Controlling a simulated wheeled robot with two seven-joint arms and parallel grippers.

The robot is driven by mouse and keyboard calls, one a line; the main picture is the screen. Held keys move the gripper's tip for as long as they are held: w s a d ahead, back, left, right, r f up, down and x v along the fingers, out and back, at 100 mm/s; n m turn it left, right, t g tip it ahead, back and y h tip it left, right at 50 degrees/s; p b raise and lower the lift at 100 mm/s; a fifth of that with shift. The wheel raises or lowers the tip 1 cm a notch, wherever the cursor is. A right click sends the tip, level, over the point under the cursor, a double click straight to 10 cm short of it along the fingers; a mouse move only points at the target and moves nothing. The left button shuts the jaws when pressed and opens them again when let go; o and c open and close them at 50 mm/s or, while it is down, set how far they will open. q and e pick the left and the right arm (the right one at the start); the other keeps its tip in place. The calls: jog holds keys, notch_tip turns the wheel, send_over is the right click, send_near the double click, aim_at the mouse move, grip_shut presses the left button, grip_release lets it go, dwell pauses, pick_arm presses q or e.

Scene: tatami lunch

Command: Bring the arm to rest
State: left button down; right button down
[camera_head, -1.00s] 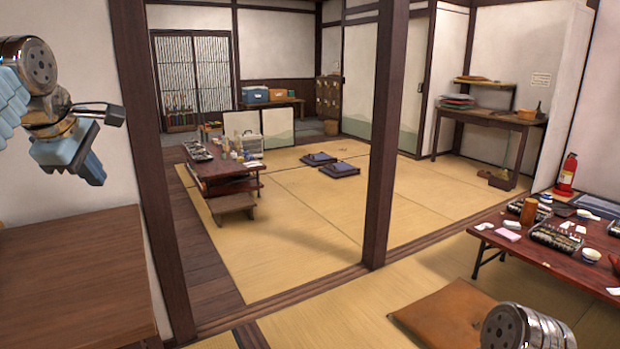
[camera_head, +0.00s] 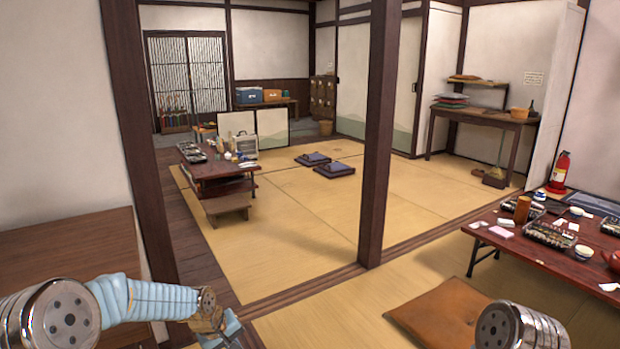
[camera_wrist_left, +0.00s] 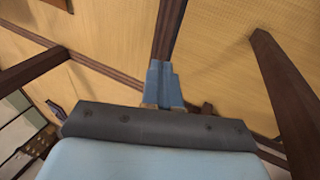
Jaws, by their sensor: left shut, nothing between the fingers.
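My left arm comes in at the lower left of the head view, with its blue gripper (camera_head: 228,334) at the bottom edge, partly cut off. In the left wrist view the two blue fingers (camera_wrist_left: 163,84) are together with nothing between them. They are above the tatami floor (camera_wrist_left: 220,50) and dark wooden floor strips, apart from any object. Of my right arm only a metal joint shows at the bottom right of the head view; its gripper is out of view.
A wooden surface (camera_head: 70,262) lies left, beside a dark post (camera_head: 135,140). Another post (camera_head: 378,130) stands mid-view. A low table with dishes (camera_head: 560,252) is at right, an orange cushion (camera_head: 440,314) in front. Open tatami (camera_head: 290,235) lies between.

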pick_arm(q)
jog(key=s+d+f+m+g+h, duration=0.1)
jog(key=s+d+f+m+g, duration=0.35)
jog(key=s+f, duration=1)
jog(key=s+d+f+t, duration=0.1)
jog(key=s+f, duration=0.1)
jog(key=s, duration=0.5)
jog(key=s+d+f, duration=0.2)
jog(key=s+f, duration=0.1)
jog(key=s, duration=0.4)
jog(key=shift+d+m+t, duration=0.3)
jog(key=shift+m+t, duration=0.05)
jog(key=shift+f, duration=0.1)
